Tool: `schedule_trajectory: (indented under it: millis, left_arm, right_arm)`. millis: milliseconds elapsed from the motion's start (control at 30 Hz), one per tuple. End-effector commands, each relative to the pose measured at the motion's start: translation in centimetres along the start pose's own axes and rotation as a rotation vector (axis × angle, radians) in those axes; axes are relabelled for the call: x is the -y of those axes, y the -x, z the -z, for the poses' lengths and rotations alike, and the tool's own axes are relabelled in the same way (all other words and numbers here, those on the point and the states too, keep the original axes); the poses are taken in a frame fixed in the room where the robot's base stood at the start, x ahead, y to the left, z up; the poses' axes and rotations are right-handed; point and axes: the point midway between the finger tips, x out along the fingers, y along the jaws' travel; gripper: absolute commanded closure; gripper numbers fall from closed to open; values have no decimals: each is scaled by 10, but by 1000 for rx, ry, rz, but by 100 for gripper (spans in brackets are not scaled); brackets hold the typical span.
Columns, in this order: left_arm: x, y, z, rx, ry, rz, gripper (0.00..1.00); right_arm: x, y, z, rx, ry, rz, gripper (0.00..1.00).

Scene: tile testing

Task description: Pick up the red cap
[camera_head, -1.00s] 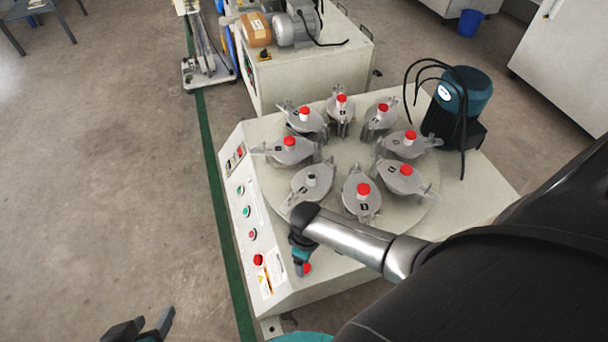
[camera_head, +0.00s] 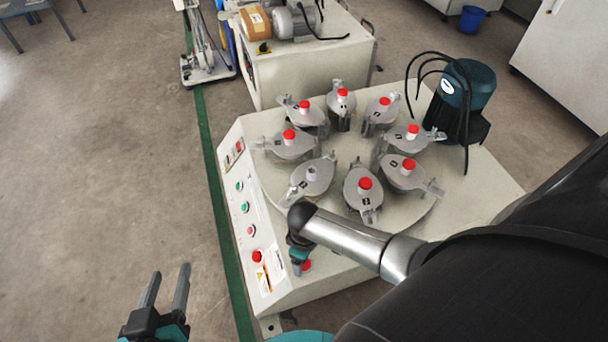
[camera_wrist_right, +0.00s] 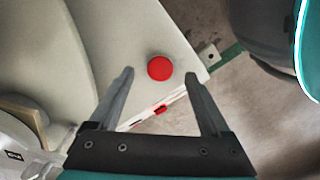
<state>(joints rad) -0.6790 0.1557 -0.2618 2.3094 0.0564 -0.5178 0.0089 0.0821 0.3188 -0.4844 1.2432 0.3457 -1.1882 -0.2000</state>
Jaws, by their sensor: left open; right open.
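A loose red cap (camera_head: 306,266) lies on the pale machine top (camera_head: 480,200) near its front corner, partly hidden by my right gripper (camera_head: 299,262). In the right wrist view the round red cap (camera_wrist_right: 159,68) shows between and beyond the fingertips of my open, empty right gripper (camera_wrist_right: 159,76). I cannot tell how high the fingers are above it. One grey canister (camera_head: 312,174) on the turntable has a bare grey knob; the other canisters (camera_head: 364,198) carry red caps. My left gripper (camera_head: 166,288) is open and empty over the floor at lower left.
A sloped control panel (camera_head: 246,205) with buttons runs along the machine's left side. A teal motor (camera_head: 468,88) with black cables stands at the back right. A second machine (camera_head: 320,65) stands behind. The floor (camera_head: 100,170) on the left is clear.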

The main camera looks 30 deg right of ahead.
Motion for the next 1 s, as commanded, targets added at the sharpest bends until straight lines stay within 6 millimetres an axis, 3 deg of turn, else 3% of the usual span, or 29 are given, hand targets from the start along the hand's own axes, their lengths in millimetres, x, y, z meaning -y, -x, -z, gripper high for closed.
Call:
schedule_trajectory:
  millis: [600,1000]
  left_arm:
    - [-28,6,14,-324,64,-72,50]
    - [-30,9,18,-365,73,-78,50]
  right_arm:
    - [0,-24,1,0,0,0,19]
    - [0,-25,1,-1,0,0,19]
